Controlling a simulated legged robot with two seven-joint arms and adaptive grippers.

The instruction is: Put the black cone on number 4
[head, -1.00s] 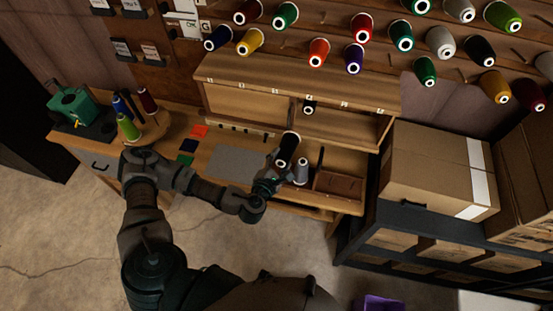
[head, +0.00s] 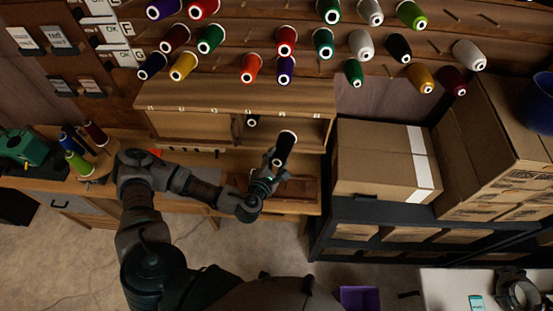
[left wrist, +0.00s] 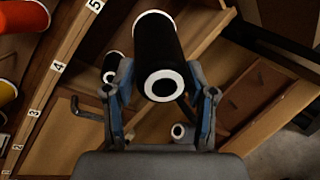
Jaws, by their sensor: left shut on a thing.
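My left gripper (head: 270,172) is shut on the black cone (head: 284,148), a black thread spool with white ends. It holds the cone in the air in front of the shelf unit. In the left wrist view the cone (left wrist: 158,45) sticks out beyond the two fingers (left wrist: 162,100), its white-ringed end facing the camera. The number 4 label (left wrist: 58,66) is on the shelf edge at the left of that view, between 3 and 5. In the head view the labels are too small to read.
Rows of coloured cones hang on the thread wall above. Cardboard boxes (head: 380,160) stand to the right on a black rack.

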